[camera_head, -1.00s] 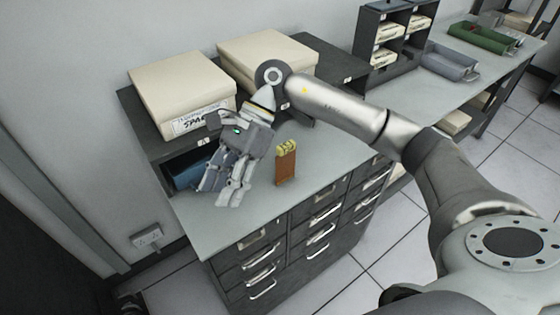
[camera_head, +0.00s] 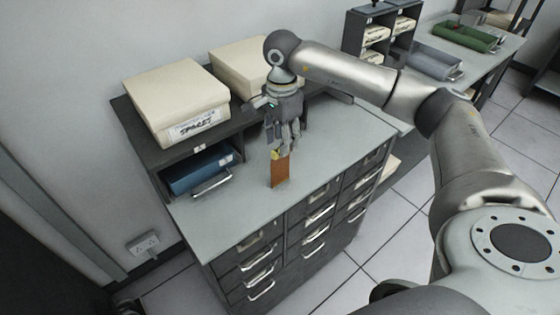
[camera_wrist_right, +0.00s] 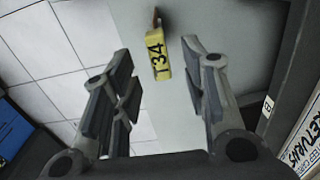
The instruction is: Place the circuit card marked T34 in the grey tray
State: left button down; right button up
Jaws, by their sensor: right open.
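The circuit card (camera_head: 281,172) stands upright on the grey cabinet top, brown with a yellow upper edge. In the right wrist view its yellow edge (camera_wrist_right: 157,57) reads "34" with a mark before it that looks like a T. My right gripper (camera_head: 284,146) points down just above the card. It is open, and in the wrist view the yellow edge shows between its two fingers, with gaps on both sides. The grey tray (camera_head: 432,61) lies on the bench at the back right, away from the gripper. My left gripper is not in view.
A green tray (camera_head: 470,37) lies beyond the grey one. A blue tray (camera_head: 202,170) sits in the shelf under cream boxes (camera_head: 177,98) at the back of the cabinet (camera_head: 225,220). A dark rack (camera_head: 383,32) stands near the grey tray. The cabinet top around the card is clear.

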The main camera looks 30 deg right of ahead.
jog(key=p, duration=0.2)
send_over(280, 167)
notch_tip(280, 167, down, 4)
jog(key=shift+d+f, duration=0.15)
jog(key=shift+w+f, duration=0.1)
jog(key=shift+f, duration=0.25)
jog(key=shift+c, duration=0.5)
grip_shut()
